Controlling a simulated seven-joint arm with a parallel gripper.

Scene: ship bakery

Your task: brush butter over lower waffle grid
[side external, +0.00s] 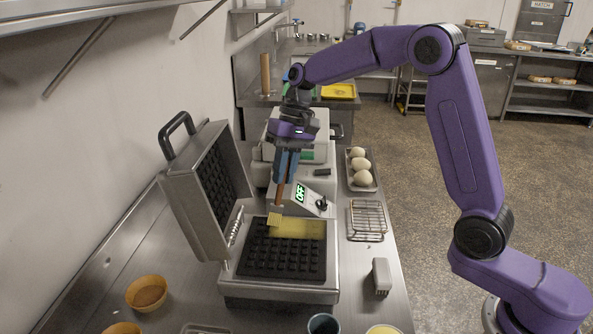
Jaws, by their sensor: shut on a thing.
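The waffle iron stands open on the steel counter, its lid (207,190) tilted up at the left. Its lower waffle grid (283,258) is dark, with a yellow buttery layer (301,228) over the far part; the near part looks bare. My gripper (285,178) is above the far side of the iron, pointing down and shut on the handle of a pastry brush (276,212). The brush is nearly upright, its pale bristles at the far left part of the grid, at the yellow area. I cannot tell whether the bristles touch the grid.
Bowls (147,293), a dark cup (324,324) and a yellow-filled dish (383,329) sit nearer.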

